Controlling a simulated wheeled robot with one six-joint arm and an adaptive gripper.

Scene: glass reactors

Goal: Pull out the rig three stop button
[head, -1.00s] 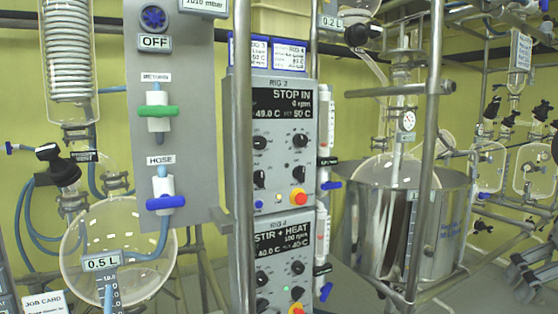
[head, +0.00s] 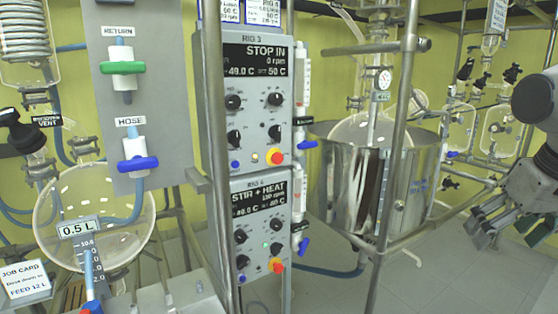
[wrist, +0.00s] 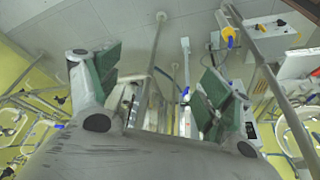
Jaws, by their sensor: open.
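The rig three stop button (head: 276,157) is a red button on a yellow collar. It is at the lower right of the grey RIG 3 control box (head: 258,88), whose display (head: 256,60) reads STOP IN, 0 rpm. Whether the button is pressed in or out cannot be told by its shape. My gripper (head: 480,232) is at the right edge of the head view, far to the right of the button and lower. It is empty. In the wrist view my gripper (wrist: 160,78) has its two green-padded fingers spread wide.
The RIG 4 box (head: 256,228) sits directly below, with a similar red button (head: 277,267). A metal upright (head: 212,130) stands at the boxes' left. A blue-handled valve (head: 304,146) is close on the right. A steel vessel (head: 345,200) and frame post (head: 393,160) stand between boxes and gripper.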

